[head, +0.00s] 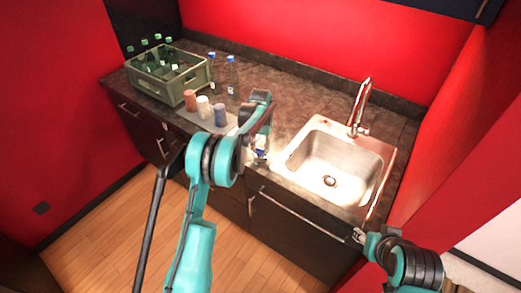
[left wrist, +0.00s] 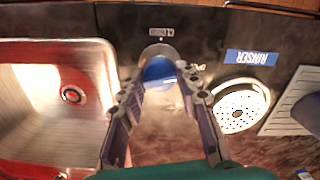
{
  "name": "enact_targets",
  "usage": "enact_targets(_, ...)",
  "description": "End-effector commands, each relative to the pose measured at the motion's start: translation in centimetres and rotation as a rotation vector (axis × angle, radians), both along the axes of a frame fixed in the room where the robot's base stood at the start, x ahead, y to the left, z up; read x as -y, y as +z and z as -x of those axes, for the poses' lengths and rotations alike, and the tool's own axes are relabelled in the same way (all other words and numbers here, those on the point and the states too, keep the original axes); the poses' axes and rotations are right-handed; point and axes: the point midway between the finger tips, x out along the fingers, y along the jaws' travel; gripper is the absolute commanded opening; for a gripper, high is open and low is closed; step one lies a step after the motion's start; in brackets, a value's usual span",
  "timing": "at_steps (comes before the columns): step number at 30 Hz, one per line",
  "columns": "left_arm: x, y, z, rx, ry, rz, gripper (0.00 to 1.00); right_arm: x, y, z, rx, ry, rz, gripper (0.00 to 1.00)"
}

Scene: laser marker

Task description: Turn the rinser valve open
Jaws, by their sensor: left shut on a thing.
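A blue-topped rounded knob, taken as the rinser valve (left wrist: 159,68), stands on the dark counter between the sink and the round perforated rinser (left wrist: 240,107). How far the knob is turned cannot be told. My right gripper (head: 366,238) is at the lower right, in front of the counter; its fingers are unclear.
A steel sink (head: 358,151) with a tall faucet (head: 359,108) lies right of my left gripper. A green crate of bottles (head: 172,88), two loose bottles (head: 231,75) and three cups (head: 204,107) stand to the left. A ribbed mat (left wrist: 292,99) lies beside the rinser.

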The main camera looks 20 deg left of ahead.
Motion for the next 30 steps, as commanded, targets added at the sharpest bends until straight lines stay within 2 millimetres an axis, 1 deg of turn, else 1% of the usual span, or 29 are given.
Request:
enact_targets(6,-0.02,0.0,-0.03,0.001,-0.144,0.0,0.04,0.0,-0.43,0.0,0.0,0.0,0.0,0.4)
enact_targets(12,-0.02,0.04,-0.04,0.001,-0.229,-0.001,0.04,0.0,-0.6,0.0,0.0,0.0,0.0,0.4)
enact_targets(19,-0.02,0.06,-0.05,0.001,-0.27,-0.001,0.04,0.0,-0.67,0.0,0.0,0.0,0.0,0.4)
enact_targets(30,-0.03,0.07,-0.05,0.001,-0.277,-0.001,0.04,0.0,-0.67,0.0,0.0,0.0,0.0,0.4)
